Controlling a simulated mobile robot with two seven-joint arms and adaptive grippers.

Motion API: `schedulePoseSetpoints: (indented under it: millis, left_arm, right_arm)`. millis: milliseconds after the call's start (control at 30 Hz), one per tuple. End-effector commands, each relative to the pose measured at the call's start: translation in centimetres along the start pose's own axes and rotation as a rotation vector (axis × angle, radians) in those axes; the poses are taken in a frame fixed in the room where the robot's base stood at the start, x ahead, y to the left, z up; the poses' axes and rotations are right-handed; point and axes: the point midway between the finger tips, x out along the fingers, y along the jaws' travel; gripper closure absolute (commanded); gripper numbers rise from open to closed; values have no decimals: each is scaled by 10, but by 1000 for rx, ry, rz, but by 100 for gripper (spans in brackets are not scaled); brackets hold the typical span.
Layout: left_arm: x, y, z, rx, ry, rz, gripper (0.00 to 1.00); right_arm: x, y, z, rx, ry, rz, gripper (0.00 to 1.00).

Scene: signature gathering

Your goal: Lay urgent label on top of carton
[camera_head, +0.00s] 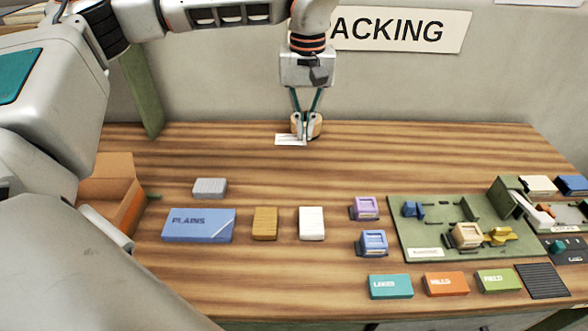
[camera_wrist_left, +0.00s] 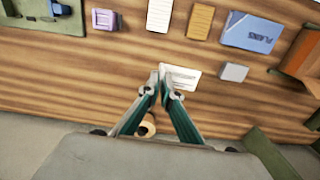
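The urgent label (camera_head: 289,140) is a small white card with faint dark print near the back of the table. It also shows in the left wrist view (camera_wrist_left: 182,77). My left gripper (camera_head: 301,134) points down at the label's right end in the head view. In the left wrist view its fingertips (camera_wrist_left: 161,76) come together at the label's edge and look shut on it. I cannot tell whether the label is clear of the table. An open brown cardboard carton (camera_head: 112,172) stands at the left, partly hidden by my arm. My right gripper is not in view.
A tan roll (camera_wrist_left: 146,126) is beside the left fingers. A blue PLAINS box (camera_head: 198,226), grey block (camera_head: 210,188), brown block (camera_head: 265,223) and white block (camera_head: 311,223) lie mid-table. A green tray (camera_head: 420,242) and colored boxes fill the right.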

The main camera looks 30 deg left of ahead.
Motion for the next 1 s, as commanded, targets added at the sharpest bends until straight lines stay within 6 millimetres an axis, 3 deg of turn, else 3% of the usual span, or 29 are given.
schedulePoseSetpoints:
  millis: [67,167,700,1000]
  left_arm:
    - [-8,0,-3,-25,-3,1,100]
    - [-1,-1,-4,-36,-6,0,100]
    - [122,0,-3,-35,-7,0,100]
    - [149,1,-4,-36,-4,2,100]
  right_arm:
    - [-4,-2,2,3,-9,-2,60]
    - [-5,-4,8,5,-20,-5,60]
    - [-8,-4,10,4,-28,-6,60]
    - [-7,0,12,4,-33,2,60]
